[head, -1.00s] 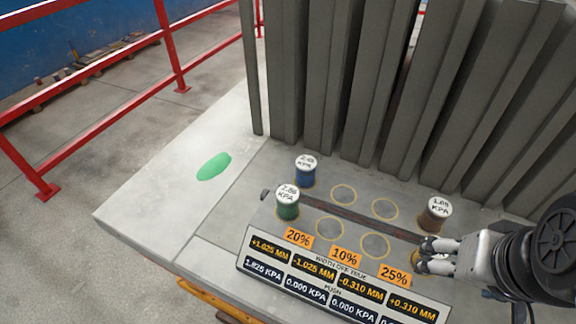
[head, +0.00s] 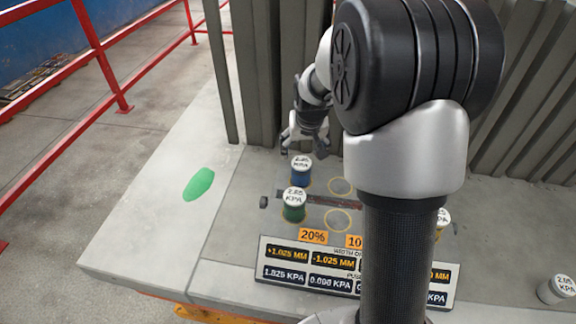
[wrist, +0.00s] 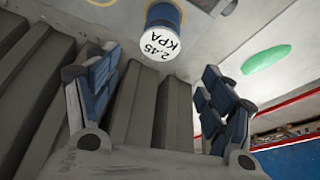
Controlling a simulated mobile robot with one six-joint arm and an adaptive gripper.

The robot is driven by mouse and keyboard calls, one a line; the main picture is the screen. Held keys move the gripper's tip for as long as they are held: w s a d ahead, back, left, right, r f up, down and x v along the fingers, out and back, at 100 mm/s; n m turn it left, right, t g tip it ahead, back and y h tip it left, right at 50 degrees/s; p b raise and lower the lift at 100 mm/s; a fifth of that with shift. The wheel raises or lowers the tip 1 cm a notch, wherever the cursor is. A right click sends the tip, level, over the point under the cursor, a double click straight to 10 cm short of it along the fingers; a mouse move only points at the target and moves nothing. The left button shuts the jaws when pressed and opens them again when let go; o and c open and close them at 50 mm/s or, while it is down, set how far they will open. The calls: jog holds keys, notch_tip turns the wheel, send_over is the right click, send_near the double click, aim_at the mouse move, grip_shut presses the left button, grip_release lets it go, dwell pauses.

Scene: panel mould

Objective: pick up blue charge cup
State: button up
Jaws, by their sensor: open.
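The blue charge cup (head: 301,172) stands upright on the slab behind the green cup, with a white top. In the wrist view the blue cup (wrist: 161,33) shows its top, marked 2.45 KPA, at the upper middle, beyond the fingertips. My gripper (head: 303,138) is just behind and above the blue cup in the head view. In the wrist view my gripper (wrist: 160,65) has its fingers spread wide with nothing between them. The cup is not between the fingers.
A green cup (head: 293,206) stands close in front of the blue one. Tall grey ribs (head: 262,70) rise behind. A readout panel (head: 285,262) lies in front. A partly hidden cup (head: 442,222) and a grey cup (head: 556,289) stand to the right. A green patch (head: 198,184) marks bare slab.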

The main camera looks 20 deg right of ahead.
aim_at(301, 161)
jog(key=b+x, duration=0.2)
jog(key=x, duration=0.7)
jog(key=shift+d+f, duration=0.1)
jog(key=shift+f, duration=0.3)
jog(key=x, duration=0.1)
jog(key=b+x, duration=0.1)
jog(key=x, duration=0.3)
jog(key=shift+s+f, duration=0.25)
jog(key=shift+s+r, duration=0.1)
jog(key=shift+c, duration=0.7)
jog(key=c, duration=1.3)
